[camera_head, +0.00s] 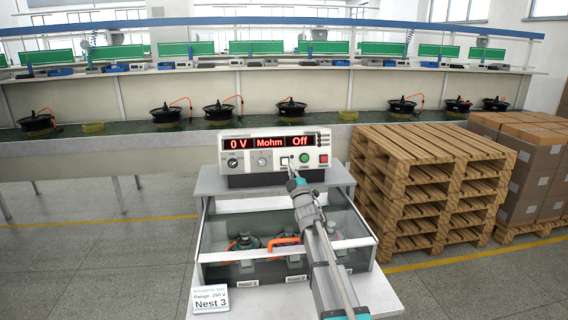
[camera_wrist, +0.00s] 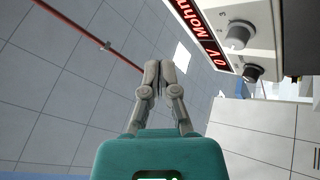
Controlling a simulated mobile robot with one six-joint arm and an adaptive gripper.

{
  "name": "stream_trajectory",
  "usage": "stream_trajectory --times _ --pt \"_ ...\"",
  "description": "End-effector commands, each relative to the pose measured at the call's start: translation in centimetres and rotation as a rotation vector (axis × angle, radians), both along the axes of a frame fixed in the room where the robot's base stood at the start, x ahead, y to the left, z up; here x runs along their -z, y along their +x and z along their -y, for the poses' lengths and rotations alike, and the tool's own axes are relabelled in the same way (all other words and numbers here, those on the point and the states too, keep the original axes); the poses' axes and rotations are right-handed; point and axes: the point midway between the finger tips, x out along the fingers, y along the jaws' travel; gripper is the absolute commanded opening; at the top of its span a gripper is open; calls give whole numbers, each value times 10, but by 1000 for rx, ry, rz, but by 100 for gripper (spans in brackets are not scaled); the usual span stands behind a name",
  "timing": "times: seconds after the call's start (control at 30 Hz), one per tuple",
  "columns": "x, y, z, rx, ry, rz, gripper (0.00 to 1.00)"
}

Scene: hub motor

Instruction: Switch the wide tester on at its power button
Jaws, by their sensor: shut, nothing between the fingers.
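The wide tester (camera_head: 240,180) stands on the grey bench in the head view. Its red display (camera_head: 266,141) reads "0 V", "Mohm" and "Off". Its front has two knobs, a small white square switch (camera_head: 284,161), a green button (camera_head: 305,174) and a red button (camera_head: 323,158). I cannot read which is the power button. My gripper (camera_head: 292,174) is in front of the right half of the panel; contact cannot be judged. In the wrist view, my gripper (camera_wrist: 153,68) is shut and empty, and the tester (camera_wrist: 262,25) appears tilted at the upper right, apart from the fingertips.
A sign (camera_head: 210,299) reads "Nest 3". Wooden pallets (camera_head: 420,190) stand close on the right, with cartons (camera_head: 530,165) beyond. Floor is free at left.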

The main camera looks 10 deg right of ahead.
Motion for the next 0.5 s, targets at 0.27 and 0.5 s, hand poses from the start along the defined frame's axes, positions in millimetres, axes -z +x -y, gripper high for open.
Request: stream_trajectory --times 0.27,0.5 --pt "4 15 -2 -2 0 0 0" --pt "10 38 -2 -3 1 -1 0"
